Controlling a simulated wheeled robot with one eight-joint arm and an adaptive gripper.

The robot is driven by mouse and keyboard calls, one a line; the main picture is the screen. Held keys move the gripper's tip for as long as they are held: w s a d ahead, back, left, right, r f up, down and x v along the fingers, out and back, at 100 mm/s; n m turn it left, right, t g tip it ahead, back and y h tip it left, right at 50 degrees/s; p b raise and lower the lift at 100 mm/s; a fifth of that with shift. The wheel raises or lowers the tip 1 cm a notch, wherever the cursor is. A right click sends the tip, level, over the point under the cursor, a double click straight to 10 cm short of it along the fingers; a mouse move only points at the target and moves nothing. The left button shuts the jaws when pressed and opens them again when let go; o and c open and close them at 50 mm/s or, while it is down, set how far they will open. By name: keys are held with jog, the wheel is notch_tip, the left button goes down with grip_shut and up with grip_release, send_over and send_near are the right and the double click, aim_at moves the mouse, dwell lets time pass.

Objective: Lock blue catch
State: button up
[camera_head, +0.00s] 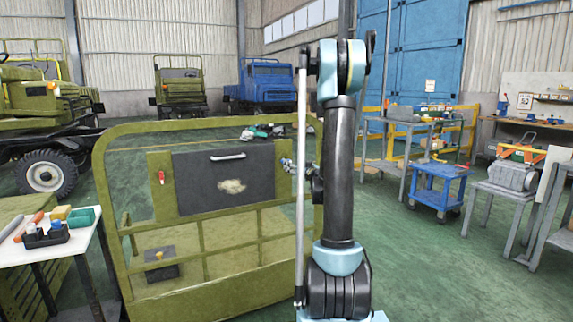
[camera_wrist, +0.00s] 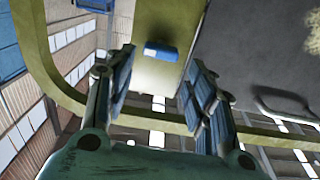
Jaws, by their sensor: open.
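The blue catch (camera_wrist: 160,50) shows in the wrist view as a small blue block on the olive frame, beside the dark panel (camera_wrist: 245,50). My gripper (camera_wrist: 162,70) is open, with its two fingers apart and the catch seen in the gap between them. I cannot tell whether either finger touches it. In the head view the dark panel (camera_head: 222,178) with a pale handle sits in the olive frame (camera_head: 190,270). A red catch (camera_head: 161,177) is at the panel's left side.
A white table (camera_head: 60,248) with small tools and bins stands left of the frame. A blue cart (camera_head: 437,187) and workbenches are at the right. Olive and blue trucks (camera_head: 264,82) stand behind.

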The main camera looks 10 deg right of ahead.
jog(key=x, duration=0.8)
jog(key=shift+w, duration=0.15)
jog(key=c, duration=0.8)
